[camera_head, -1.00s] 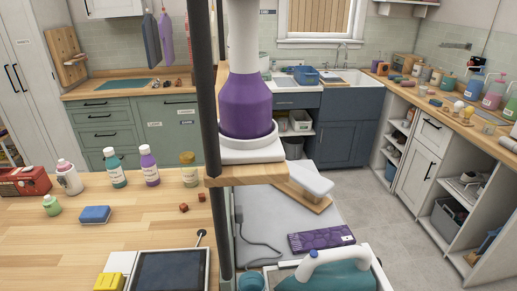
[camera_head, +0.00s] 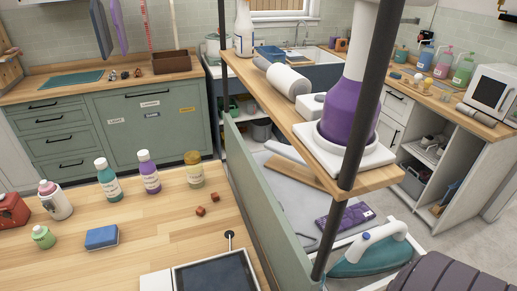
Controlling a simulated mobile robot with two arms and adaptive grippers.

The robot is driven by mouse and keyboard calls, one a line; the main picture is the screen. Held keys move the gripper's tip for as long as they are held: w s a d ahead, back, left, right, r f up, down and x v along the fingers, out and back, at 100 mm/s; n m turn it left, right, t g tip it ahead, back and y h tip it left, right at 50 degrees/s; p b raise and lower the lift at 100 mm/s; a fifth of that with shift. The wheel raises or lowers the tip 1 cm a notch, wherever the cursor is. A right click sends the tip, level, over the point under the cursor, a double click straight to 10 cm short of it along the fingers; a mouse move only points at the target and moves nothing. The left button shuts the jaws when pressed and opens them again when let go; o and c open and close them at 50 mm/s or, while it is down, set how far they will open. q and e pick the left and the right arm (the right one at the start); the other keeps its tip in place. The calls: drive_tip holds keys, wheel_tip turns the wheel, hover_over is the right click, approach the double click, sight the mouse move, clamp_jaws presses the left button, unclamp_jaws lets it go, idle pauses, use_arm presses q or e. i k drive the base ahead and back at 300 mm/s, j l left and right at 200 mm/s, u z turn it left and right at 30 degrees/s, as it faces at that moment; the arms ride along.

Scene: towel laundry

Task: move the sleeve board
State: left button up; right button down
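What looks like the sleeve board lies on the grey surface beyond the green panel, below the raised shelf. Its wooden base (camera_head: 293,172) shows in the head view, with a pale grey-white upper part (camera_head: 286,150) behind it. The shelf edge hides part of it, so I cannot make out its full shape. Neither of my grippers is in the view.
A teal iron (camera_head: 370,258) and a purple patterned packet (camera_head: 344,214) lie below. Bottles and a blue sponge (camera_head: 102,237) occupy the left table.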

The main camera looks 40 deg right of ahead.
sight(292, 165)
drive_tip(key=k+z, duration=0.15)
drive_tip(key=z, duration=0.3)
drive_tip(key=k+z, duration=0.15)
drive_tip(key=z, duration=0.35)
drive_tip(key=k+l+z, duration=0.1)
drive_tip(key=z, duration=0.35)
